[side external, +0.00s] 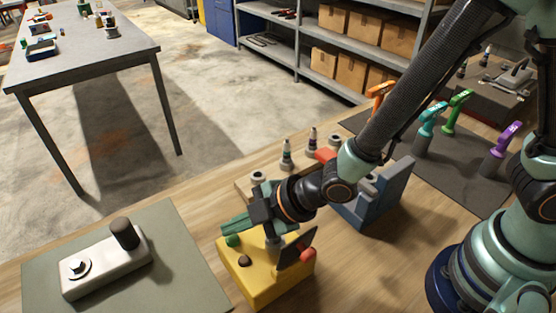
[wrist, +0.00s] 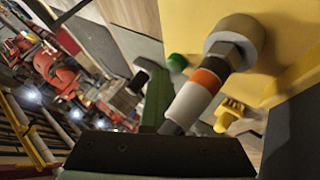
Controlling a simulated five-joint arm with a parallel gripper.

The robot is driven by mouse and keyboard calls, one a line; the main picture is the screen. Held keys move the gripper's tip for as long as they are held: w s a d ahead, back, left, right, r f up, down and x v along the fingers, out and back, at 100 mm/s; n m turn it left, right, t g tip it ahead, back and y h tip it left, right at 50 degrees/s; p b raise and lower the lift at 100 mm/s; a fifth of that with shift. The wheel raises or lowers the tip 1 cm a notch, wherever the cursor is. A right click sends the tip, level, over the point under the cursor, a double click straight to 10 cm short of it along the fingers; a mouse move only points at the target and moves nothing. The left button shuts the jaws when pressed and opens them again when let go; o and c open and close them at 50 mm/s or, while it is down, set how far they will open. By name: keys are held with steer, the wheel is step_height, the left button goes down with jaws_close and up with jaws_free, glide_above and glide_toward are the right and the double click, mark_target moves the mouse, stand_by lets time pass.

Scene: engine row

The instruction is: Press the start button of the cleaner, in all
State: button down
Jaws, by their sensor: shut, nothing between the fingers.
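The cleaner looks to be the yellow box (side external: 272,281) at the front middle. A green button (side external: 232,240) sits on its top at the left, with a brown knob (side external: 244,261) in front of it; I cannot tell for certain which is the start button. The green button also shows in the wrist view (wrist: 177,61). There, a spark plug with a white body and orange band (wrist: 202,84) stands in a grey socket on the yellow top. My gripper (side external: 270,228) is shut and empty, low over the box and close to the plug. Its fingertips are partly hidden.
A pale device with a dark knob (side external: 105,263) lies on a mat at the left. Several plugs (side external: 287,155) stand behind the box. A blue stand (side external: 374,200) is close on the right.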

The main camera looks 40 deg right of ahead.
steer(key=shift+s+d+f, duration=0.3)
steer(key=shift+s+d, duration=0.45)
steer(key=shift+s, duration=0.05)
steer(key=shift+r, duration=0.1)
steer(key=shift+w+a+r, duration=0.15)
steer(key=shift+r, duration=2.5)
